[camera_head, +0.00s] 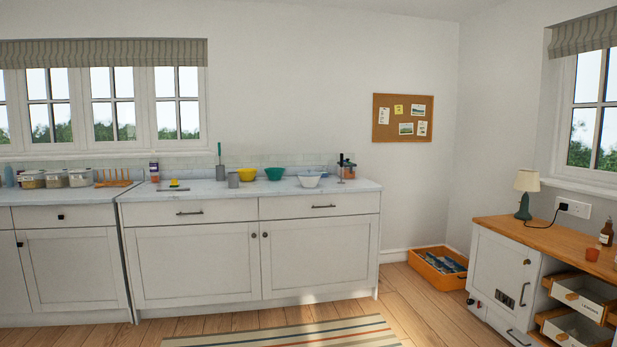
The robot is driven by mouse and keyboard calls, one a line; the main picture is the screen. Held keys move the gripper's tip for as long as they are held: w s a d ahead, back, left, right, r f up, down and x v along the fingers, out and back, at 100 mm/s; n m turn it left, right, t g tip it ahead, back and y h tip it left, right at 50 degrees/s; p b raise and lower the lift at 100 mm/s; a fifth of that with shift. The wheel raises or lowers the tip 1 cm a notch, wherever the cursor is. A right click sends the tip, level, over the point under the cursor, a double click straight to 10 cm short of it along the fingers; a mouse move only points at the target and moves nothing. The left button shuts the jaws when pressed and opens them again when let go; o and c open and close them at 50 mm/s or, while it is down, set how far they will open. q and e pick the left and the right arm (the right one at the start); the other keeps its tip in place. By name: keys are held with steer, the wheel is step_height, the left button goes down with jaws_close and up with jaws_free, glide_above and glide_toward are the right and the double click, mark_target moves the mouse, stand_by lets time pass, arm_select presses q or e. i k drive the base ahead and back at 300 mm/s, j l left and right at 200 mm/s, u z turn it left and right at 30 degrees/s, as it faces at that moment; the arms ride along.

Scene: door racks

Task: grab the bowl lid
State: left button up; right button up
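Several bowls stand on the counter (150,193) across the room: a yellow bowl (247,175), a teal bowl (274,174) and a white bowl (309,181) near the counter's right part. A pale, clear-looking shape shows around and behind the white bowl; it is too small to tell whether it is a lid. I cannot make out a bowl lid for certain. Neither of my grippers is in view.
A striped rug (290,333) lies on the wooden floor before the counter. An orange crate (438,268) sits on the floor by the back wall. A wood-topped cabinet (500,265) with pulled-out drawers and a lamp (526,194) stands at the right.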

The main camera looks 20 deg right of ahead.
mark_target(309, 173)
steer(key=i+l+z, duration=0.2)
steer(key=i, duration=0.2)
steer(key=i+z, duration=0.15)
steer(key=i, duration=0.25)
steer(key=i+z, duration=0.25)
steer(key=i, duration=2.85)
steer(key=l, duration=0.1)
